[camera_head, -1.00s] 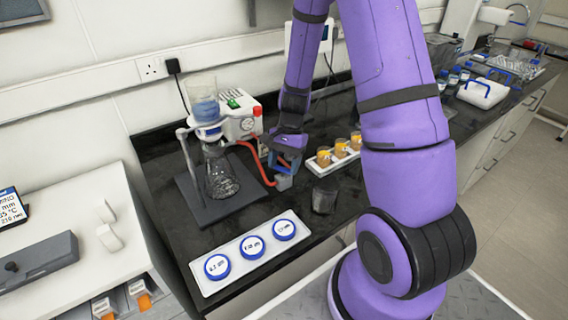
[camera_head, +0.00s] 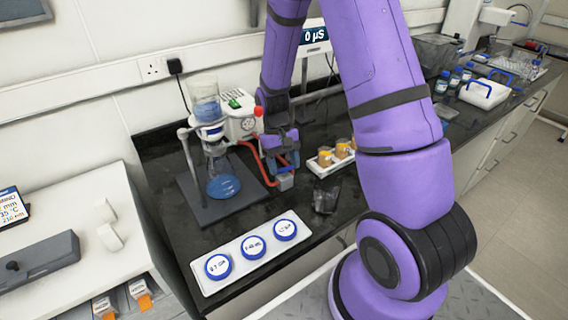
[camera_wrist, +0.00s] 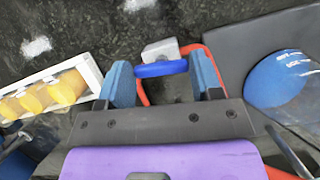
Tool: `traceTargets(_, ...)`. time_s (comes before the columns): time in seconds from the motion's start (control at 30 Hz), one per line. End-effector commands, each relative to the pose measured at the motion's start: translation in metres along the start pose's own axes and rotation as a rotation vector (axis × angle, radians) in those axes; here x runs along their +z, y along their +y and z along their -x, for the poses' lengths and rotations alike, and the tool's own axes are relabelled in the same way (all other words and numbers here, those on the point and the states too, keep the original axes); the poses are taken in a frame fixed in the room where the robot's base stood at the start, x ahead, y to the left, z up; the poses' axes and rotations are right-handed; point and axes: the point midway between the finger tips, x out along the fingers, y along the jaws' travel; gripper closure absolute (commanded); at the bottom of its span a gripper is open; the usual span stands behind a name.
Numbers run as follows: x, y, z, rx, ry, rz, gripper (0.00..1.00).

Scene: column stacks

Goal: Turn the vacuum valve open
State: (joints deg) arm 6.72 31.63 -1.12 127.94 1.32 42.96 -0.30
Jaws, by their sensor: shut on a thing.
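The vacuum valve is a small grey block (camera_head: 285,182) on the red hose, on the black bench right of the filter stand. In the wrist view the grey valve body (camera_wrist: 160,50) carries a blue lever (camera_wrist: 160,69), which lies crosswise between my fingers. My gripper (camera_head: 281,164) is at the valve, and in the wrist view its fingers (camera_wrist: 159,82) are shut on the lever's ends. The red hose (camera_head: 258,166) runs between the valve and the white pump (camera_head: 242,122). The flask (camera_head: 222,182) holds blue liquid below the funnel (camera_head: 205,105).
A white rack of amber-filled jars (camera_head: 325,166) stands just right of my gripper. A small dark glass container (camera_head: 325,200) is near the front edge. A white tray with blue-rimmed round lids (camera_head: 232,280) lies in front. My arm covers the bench middle.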

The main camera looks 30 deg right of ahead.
Motion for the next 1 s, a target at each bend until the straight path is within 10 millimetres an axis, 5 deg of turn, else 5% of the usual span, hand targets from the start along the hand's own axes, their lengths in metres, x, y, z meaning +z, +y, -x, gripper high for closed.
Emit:
traceTargets(0.87,-0.0006,-0.0004,0.0006,0.063,0.003,0.152,0.64)
traceTargets(0.9,-0.0006,-0.0004,0.0006,0.063,0.003,0.152,0.38)
traceTargets(1.0,-0.0004,-0.0005,0.0005,0.063,0.002,0.151,0.15)
